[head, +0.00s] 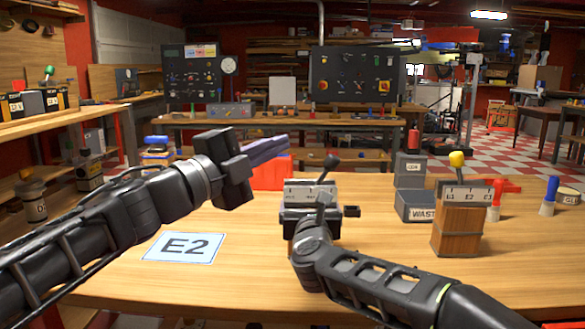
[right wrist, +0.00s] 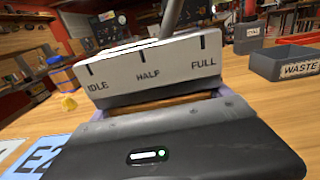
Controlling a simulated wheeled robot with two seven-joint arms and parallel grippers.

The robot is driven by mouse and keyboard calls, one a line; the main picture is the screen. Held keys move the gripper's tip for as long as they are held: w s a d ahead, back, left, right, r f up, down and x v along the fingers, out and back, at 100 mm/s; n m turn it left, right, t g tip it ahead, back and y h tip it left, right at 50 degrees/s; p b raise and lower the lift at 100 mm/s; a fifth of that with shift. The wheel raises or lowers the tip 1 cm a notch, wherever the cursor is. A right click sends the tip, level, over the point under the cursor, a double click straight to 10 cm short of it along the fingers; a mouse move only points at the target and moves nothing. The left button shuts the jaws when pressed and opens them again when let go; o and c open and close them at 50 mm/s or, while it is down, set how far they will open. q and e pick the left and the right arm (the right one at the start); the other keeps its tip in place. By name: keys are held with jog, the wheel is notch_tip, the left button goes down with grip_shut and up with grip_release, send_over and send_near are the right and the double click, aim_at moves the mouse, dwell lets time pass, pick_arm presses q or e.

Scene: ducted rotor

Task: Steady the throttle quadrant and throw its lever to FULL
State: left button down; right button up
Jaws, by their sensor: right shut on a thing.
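The throttle quadrant (head: 311,187) stands on the table at the middle of the head view. Its pale scale plate (right wrist: 155,68) reads IDLE, HALF and FULL from left to right in the right wrist view. Its lever (right wrist: 171,17) rises behind the plate between the HALF and FULL marks; its dark knob (head: 331,162) leans right in the head view. My right gripper (head: 311,212) is shut on the quadrant's body below the plate. My left gripper (head: 268,150) is in the air left of the quadrant, apart from the lever. Its fingers overlap from this side, so their gap is unclear.
An E2 card (head: 185,247) lies on the table at left. A wooden block with a yellow-knobbed lever (head: 457,215) stands at right. A grey WASTE bin (head: 413,206) and a red bin (head: 271,174) stand farther back. The table between the card and the quadrant is clear.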

jog(key=o, duration=1.6)
jog(key=shift+o, duration=0.2)
jog(key=s, duration=1.2)
jog(key=shift+d, duration=0.3)
